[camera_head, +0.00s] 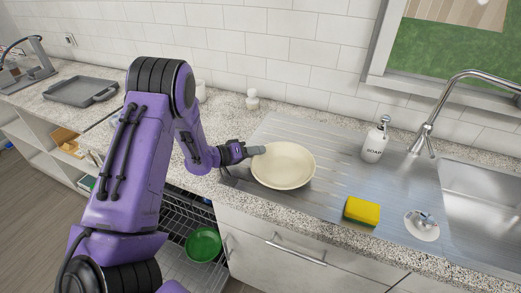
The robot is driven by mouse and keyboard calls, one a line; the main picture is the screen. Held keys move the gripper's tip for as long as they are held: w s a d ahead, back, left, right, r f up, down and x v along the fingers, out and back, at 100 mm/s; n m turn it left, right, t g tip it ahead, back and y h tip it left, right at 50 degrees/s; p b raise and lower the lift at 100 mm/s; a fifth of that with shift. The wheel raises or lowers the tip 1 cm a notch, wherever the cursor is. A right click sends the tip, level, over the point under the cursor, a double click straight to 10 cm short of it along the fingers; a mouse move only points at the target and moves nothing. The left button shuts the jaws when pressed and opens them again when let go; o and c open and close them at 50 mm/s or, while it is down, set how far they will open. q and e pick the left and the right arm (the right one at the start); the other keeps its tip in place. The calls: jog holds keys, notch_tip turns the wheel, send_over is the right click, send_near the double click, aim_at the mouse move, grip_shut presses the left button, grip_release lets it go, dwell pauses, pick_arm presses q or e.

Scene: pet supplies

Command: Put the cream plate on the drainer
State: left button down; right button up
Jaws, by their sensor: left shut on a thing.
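The cream plate (284,167) is a shallow round dish over the ribbed steel drainer (335,150) left of the sink. My left gripper (256,151) is shut on the plate's left rim. The plate looks nearly level; I cannot tell whether it rests on the drainer or is held just above it. The fingertips are small in view and partly merge with the rim. My right gripper is not in view.
A soap bottle (375,142) stands right of the plate. A yellow sponge (361,212) lies near the drainer's front edge. The sink (480,205) and tap (432,120) are at the right. Below, an open dishwasher rack holds a green bowl (203,245).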

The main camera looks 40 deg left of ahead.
pick_arm(q)
jog(key=shift+s+r, duration=0.15)
jog(key=shift+s, duration=0.05)
jog(key=c, duration=1.5)
grip_release()
jog(key=shift+w+d+f, duration=0.2)
jog(key=shift+w+f, duration=0.6)
jog(key=shift+w, duration=0.3)
jog(key=shift+o, duration=1.3)
jog(key=shift+w+d+f, duration=0.1)
jog(key=shift+w, duration=0.15)
jog(key=shift+s, duration=0.2)
jog(key=shift+w+r, duration=0.1)
jog(key=shift+r, duration=0.25)
jog(key=b+v, duration=0.2)
jog(key=v, duration=0.9)
jog(key=shift+w+a+r, duration=0.1)
jog(key=shift+a+r, duration=0.05)
jog(key=shift+a, duration=0.05)
jog(key=shift+s+a+r, duration=0.2)
jog(key=shift+s, duration=0.2)
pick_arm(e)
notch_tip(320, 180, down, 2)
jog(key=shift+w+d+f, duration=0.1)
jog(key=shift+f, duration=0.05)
